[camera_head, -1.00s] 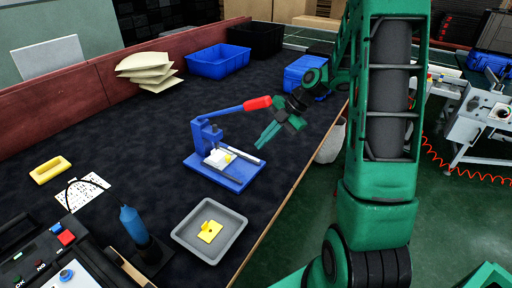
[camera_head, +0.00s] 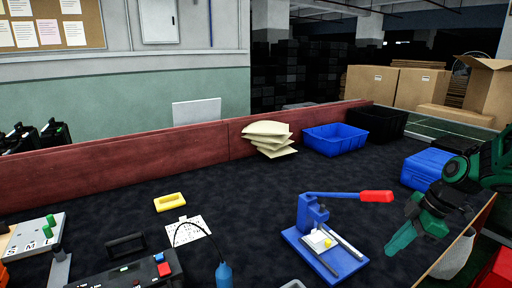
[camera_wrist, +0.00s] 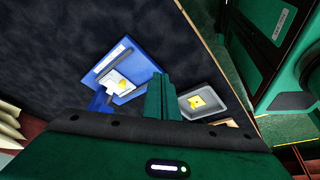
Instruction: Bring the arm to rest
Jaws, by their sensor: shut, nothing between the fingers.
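My gripper (camera_head: 408,238) is at the right in the head view, over the right side of the dark table, with its fingers together and empty. It points down and to the left, to the right of the blue press (camera_head: 311,212) with the red-tipped lever. In the wrist view the shut fingers (camera_wrist: 161,95) stand between the blue press (camera_wrist: 119,72) and a grey tray (camera_wrist: 205,101) holding a yellow piece (camera_wrist: 196,101). My gripper appears apart from both. Part of my arm is cut off at the right edge of the head view.
A red low wall (camera_head: 150,155) runs along the back of the table. A yellow block (camera_head: 170,202) lies at left. Open dark surface lies between.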

